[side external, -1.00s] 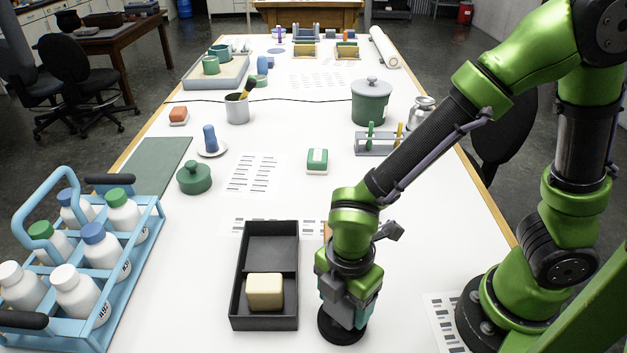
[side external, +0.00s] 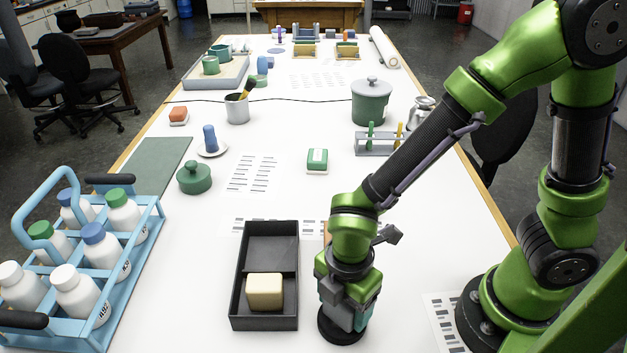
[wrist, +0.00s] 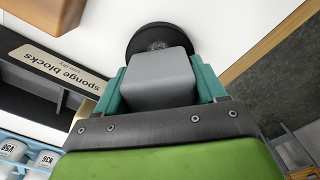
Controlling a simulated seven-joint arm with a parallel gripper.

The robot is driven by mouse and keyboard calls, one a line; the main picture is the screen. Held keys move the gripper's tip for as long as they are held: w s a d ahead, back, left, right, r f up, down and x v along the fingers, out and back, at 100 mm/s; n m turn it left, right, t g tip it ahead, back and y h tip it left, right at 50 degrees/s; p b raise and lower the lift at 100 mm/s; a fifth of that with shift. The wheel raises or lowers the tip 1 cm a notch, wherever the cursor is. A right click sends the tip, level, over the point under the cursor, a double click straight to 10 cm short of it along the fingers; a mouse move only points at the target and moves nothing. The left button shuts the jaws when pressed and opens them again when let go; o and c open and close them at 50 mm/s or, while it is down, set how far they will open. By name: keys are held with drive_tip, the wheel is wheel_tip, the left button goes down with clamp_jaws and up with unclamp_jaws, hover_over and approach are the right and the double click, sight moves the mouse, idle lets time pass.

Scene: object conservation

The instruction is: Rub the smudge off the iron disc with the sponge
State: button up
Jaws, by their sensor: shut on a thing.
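The iron disc (wrist: 148,33) is a dark round plate lying flat on the white table. In the side view the iron disc (side external: 341,331) shows below my gripper (side external: 346,312). A faint greyish mark, the smudge (wrist: 158,45), shows on the disc beside the held block. In the wrist view my gripper (wrist: 163,84) is shut, its teal fingers on either side of a grey block, the sponge (wrist: 158,68). The sponge is over the disc and hides part of it. I cannot tell whether it touches the disc.
A black two-part tray (side external: 236,290) stands left of the disc, with a cream block (side external: 265,291) in its near part. Its label reads "sponge blocks" in the wrist view. A blue bottle carrier (side external: 152,232) stands further left. White table is clear between them.

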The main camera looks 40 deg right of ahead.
drive_tip(key=shift+w+d, duration=0.15)
drive_tip(key=shift+w+d, duration=0.25)
idle(0.5)
drive_tip(key=shift+s+a+f, duration=0.1)
drive_tip(key=shift+s+a, duration=0.7)
drive_tip(key=shift+s, duration=0.05)
drive_tip(key=shift+w+d, duration=0.8)
drive_tip(key=shift+w, duration=0.05)
drive_tip(key=shift+s+a, duration=0.1)
drive_tip(key=shift+s+a, duration=0.7)
drive_tip(key=shift+s, duration=0.05)
